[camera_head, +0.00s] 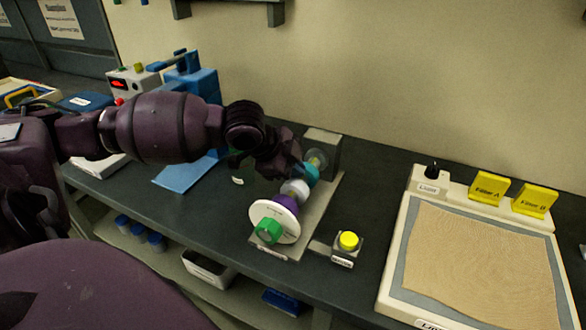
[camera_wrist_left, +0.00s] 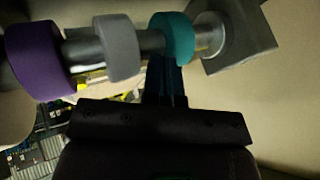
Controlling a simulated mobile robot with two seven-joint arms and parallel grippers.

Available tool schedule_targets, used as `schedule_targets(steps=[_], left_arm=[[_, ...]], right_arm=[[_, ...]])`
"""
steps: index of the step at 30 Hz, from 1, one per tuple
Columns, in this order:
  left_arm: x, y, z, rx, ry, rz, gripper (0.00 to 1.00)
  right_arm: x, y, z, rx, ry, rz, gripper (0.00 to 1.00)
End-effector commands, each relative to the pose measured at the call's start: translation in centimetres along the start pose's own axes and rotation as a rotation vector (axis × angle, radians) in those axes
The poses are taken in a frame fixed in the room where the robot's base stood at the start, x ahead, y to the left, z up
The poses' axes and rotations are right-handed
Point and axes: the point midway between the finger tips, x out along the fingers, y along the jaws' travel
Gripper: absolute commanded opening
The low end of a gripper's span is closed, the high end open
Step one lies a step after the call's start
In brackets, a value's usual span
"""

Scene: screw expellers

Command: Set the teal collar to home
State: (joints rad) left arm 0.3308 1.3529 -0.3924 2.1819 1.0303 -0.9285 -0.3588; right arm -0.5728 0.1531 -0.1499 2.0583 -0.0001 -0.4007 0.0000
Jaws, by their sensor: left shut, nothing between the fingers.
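The teal collar (camera_head: 312,174) sits on a metal shaft, the collar nearest the grey end block (camera_head: 322,152). It also shows in the left wrist view (camera_wrist_left: 178,37), next to the block's flange. A grey-white collar (camera_wrist_left: 118,48) and a purple collar (camera_wrist_left: 38,58) sit further along the same shaft. A white disc (camera_head: 286,224) with a green knob (camera_head: 268,231) is at the near end. My left gripper (camera_wrist_left: 167,62) is shut, its fingertips at the underside of the teal collar; whether they touch it I cannot tell. My right gripper is not in view.
A yellow button (camera_head: 348,240) on a small box stands right of the shaft base. A cream framed panel (camera_head: 400,262) with yellow blocks (camera_head: 488,188) fills the right of the bench. Blue equipment (camera_head: 196,84) stands behind my left arm.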

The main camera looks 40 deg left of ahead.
Motion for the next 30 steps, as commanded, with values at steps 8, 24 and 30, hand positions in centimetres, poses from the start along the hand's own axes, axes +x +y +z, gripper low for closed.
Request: schedule_targets(steps=[8, 24, 30], left_arm=[[1.7, -3.5, -0.1, -0.002, 0.002, -0.003, 0.00], [2.1, -4.5, -0.1, 0.000, 0.001, -0.007, 0.00], [1.4, -4.7, -0.4, 0.001, 0.003, -0.012, 0.00]], right_arm=[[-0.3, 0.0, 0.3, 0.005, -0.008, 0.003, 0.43], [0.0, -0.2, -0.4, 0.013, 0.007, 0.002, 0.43], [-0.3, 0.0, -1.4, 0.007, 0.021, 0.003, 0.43]])
